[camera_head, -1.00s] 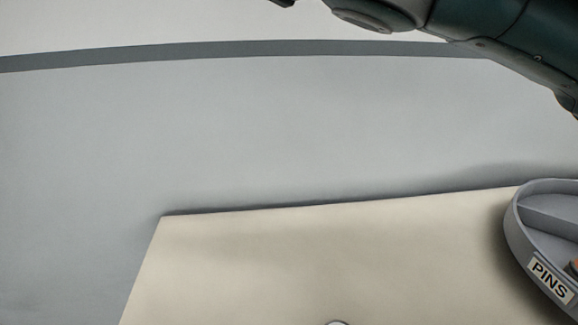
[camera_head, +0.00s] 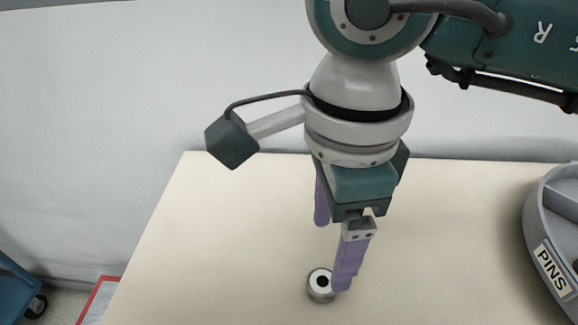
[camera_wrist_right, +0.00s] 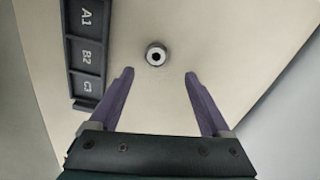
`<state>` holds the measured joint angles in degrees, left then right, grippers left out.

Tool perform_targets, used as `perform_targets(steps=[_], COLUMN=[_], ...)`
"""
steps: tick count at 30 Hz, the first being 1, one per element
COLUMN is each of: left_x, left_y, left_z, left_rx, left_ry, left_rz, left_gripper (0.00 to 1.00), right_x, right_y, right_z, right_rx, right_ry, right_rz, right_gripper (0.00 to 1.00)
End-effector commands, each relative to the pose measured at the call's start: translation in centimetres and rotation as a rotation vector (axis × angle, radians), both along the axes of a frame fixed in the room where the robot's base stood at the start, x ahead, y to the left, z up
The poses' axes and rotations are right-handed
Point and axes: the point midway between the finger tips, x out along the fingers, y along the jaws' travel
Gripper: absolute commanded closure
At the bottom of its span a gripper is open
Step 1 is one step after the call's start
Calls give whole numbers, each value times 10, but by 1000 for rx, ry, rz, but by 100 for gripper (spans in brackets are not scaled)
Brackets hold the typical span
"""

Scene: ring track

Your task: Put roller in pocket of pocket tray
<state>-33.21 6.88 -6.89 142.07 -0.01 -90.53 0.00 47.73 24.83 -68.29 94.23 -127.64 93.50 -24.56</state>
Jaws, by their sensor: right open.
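The roller (camera_head: 321,286) is a short metal cylinder with a dark centre hole, standing upright on the cream table. It also shows in the right wrist view (camera_wrist_right: 156,54), ahead of the fingertips and roughly midway between them. My right gripper (camera_head: 331,255) points down with its purple fingers apart and empty; one fingertip overlaps the roller's edge in the head view. In the wrist view the gripper (camera_wrist_right: 160,73) has clear space between its fingers. The dark pocket tray (camera_wrist_right: 68,60), marked A1, B2 and C3, lies left of the roller in the wrist view. My left gripper is not in view.
A grey round divided tray labelled PINS (camera_head: 533,225) stands at the table's right. The table (camera_head: 220,230) is bare left of the roller. A blue wheeled object (camera_head: 15,285) and a red-edged item (camera_head: 98,300) are beyond the table's left edge.

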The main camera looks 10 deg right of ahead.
Motion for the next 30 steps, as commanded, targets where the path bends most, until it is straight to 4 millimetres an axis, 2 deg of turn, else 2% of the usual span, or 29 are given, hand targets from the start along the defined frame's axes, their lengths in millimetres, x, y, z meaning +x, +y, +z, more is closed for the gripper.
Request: perform_targets(steps=[8,15,24,30], left_x=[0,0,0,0], left_y=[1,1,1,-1], left_z=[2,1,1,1], left_rx=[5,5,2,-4], left_ry=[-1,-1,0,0], left_rz=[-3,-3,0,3], left_gripper=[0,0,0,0], right_x=[-4,-7,-6,-6], right_y=[2,4,3,3], right_z=[-29,-65,-70,-70], right_rx=[3,4,5,5], right_ry=[4,2,-1,-1], right_rz=[-3,-2,-2,-2], right_gripper=[19,19,19,41])
